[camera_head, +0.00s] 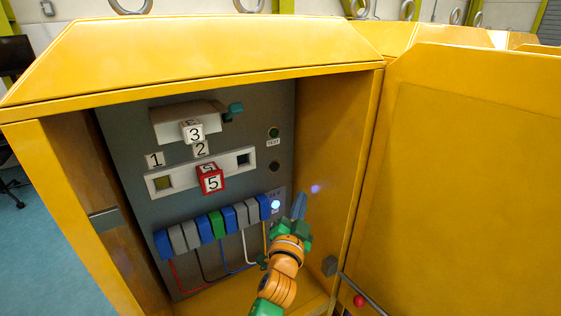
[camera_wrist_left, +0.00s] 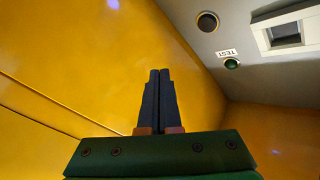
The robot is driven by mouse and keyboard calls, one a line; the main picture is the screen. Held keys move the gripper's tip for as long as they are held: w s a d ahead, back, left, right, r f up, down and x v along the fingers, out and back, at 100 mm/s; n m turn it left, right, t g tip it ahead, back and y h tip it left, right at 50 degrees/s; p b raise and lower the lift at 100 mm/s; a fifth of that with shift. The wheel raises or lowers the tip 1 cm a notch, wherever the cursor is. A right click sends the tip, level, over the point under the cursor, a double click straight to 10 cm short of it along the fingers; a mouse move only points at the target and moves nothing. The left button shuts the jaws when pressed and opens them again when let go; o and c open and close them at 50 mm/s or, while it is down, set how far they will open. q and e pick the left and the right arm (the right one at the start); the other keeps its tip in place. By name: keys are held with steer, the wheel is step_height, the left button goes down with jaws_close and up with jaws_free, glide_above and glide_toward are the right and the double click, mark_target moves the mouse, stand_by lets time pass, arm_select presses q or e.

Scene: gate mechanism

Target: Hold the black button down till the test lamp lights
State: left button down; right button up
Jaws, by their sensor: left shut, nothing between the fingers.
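The black round button (camera_head: 274,167) sits on the grey panel at the right, and also shows in the left wrist view (camera_wrist_left: 207,21). Above it in the head view is a TEST label (camera_head: 273,142) with a dark green round lamp (camera_head: 273,132), which looks unlit. The lamp also shows in the left wrist view (camera_wrist_left: 231,63). My left gripper (camera_head: 299,204) is inside the cabinet, below and right of the button and apart from it. Its fingers (camera_wrist_left: 158,88) are together and empty. My right gripper is not in view.
The yellow cabinet (camera_head: 200,50) has its door (camera_head: 470,180) open at the right. Its side wall (camera_head: 335,140) stands close to my gripper. A bluish-white light (camera_head: 276,205) glows low on the panel. Blue, grey and green blocks (camera_head: 218,224) and numbered cubes (camera_head: 211,180) are at the left.

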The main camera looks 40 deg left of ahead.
mark_target(275, 167)
arm_select(q)
steer(key=shift+a+r+y, duration=0.2)
steer(key=shift+r+y, duration=0.1)
steer(key=shift+r, duration=0.6)
steer(key=shift+s, duration=0.1)
steer(key=shift+a, duration=0.1)
steer(key=shift+w+a, duration=0.6)
steer(key=shift+a, duration=0.75)
steer(key=shift+w+a, duration=0.55)
steer(key=shift+a, duration=0.75)
steer(key=shift+w+a, duration=0.6)
steer(key=shift+a, duration=0.75)
steer(key=shift+w+a, duration=0.15)
steer(key=shift+a, duration=0.2)
